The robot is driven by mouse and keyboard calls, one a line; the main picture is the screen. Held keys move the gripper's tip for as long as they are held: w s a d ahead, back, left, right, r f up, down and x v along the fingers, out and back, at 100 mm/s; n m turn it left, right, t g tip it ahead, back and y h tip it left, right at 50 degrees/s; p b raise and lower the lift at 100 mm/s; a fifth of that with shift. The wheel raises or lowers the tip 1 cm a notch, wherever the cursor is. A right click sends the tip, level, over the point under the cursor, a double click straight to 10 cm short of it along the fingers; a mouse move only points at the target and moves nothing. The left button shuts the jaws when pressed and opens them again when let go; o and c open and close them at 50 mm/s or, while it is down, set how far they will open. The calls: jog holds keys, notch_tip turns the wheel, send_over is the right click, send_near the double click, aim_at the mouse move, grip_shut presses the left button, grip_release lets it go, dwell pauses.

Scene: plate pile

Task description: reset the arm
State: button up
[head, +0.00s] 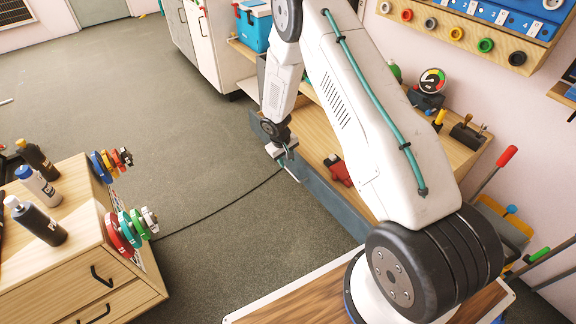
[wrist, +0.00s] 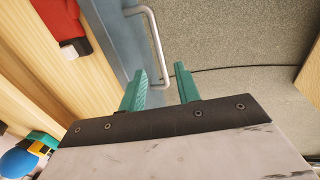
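My gripper (head: 286,157) hangs pointing down at the left front edge of the wooden bench in the head view. My white arm reaches up and over the bench to it. A silver bar handle (wrist: 153,45) on the blue-grey bench front (wrist: 122,55) shows just beyond the fingers. I cannot tell how far the fingertips are from the handle.
The wooden bench (head: 318,142) carries a red object (head: 338,170), which also shows in the wrist view (wrist: 62,22). A wooden cabinet (head: 75,255) with bottles and coloured discs stands at left. A black cable (head: 215,212) crosses the open grey floor between.

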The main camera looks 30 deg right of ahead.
jog(key=shift+a+r, duration=0.15)
jog(key=shift+r, duration=0.75)
jog(key=s+a+r, duration=0.2)
jog(key=s+r, duration=1.1)
jog(key=r, duration=0.2)
jog(key=s+a+r+m+y, duration=0.1)
jog(key=s+a+r, duration=0.2)
jog(key=s+r, duration=1)
jog(key=s+a+r+t+y, duration=0.1)
jog(key=s+a+r, duration=0.1)
jog(key=s+r, duration=1.1)
notch_tip(320, 180, up, 5)
jog(key=shift+s+a+f+m, duration=0.1)
jog(key=shift+s+a+m, duration=0.2)
